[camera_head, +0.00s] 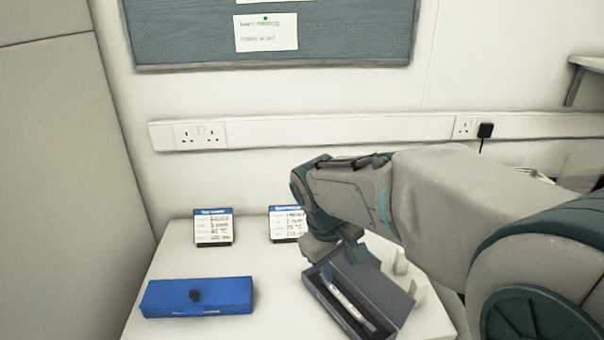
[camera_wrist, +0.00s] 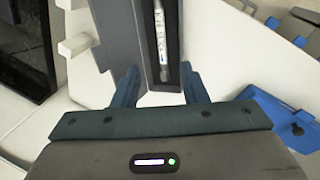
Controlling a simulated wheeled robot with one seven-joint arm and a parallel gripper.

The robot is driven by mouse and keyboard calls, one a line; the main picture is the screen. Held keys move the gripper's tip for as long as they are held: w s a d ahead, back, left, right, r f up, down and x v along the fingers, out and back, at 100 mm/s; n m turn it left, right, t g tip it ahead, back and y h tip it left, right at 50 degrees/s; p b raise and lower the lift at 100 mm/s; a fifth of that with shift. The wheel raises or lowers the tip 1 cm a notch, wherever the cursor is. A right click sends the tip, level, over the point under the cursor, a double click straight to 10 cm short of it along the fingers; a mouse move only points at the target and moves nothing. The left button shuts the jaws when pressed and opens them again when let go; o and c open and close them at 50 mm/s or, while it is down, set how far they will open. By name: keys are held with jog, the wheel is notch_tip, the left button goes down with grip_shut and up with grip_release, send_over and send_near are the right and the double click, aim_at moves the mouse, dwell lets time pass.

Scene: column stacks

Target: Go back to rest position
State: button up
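My gripper (camera_head: 335,258) is low over the table at the end of my arm, just above the open dark grey case (camera_head: 391,292). The case's lid is raised, and a white labelled column (camera_head: 350,302) lies inside. In the wrist view my gripper (camera_wrist: 159,72) has its two fingers apart, with the case (camera_wrist: 147,42) and column (camera_wrist: 160,32) showing between and beyond them. I see nothing clamped between the fingers. Whether a finger touches the case is unclear.
A closed blue box (camera_head: 222,297) with a black knob lies on the white table (camera_head: 262,278) at front left. A left label stand (camera_head: 213,228) and a right label stand (camera_head: 286,224), partly hidden by my arm, stand behind. White pegs (camera_head: 401,262) are right of the case. The table's middle is clear.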

jog(key=s+d+m+y, duration=0.1)
jog(key=s+m, duration=0.2)
jog(key=s, duration=0.3)
jog(key=s+d+f+m+t+y, duration=0.1)
jog(key=s+d+m, duration=0.1)
jog(key=s, duration=0.3)
jog(key=shift+s+d+f+m+t+y, duration=0.15)
jog(key=shift+s+d+m+t+y, duration=0.15)
jog(key=shift+s+m, duration=0.1)
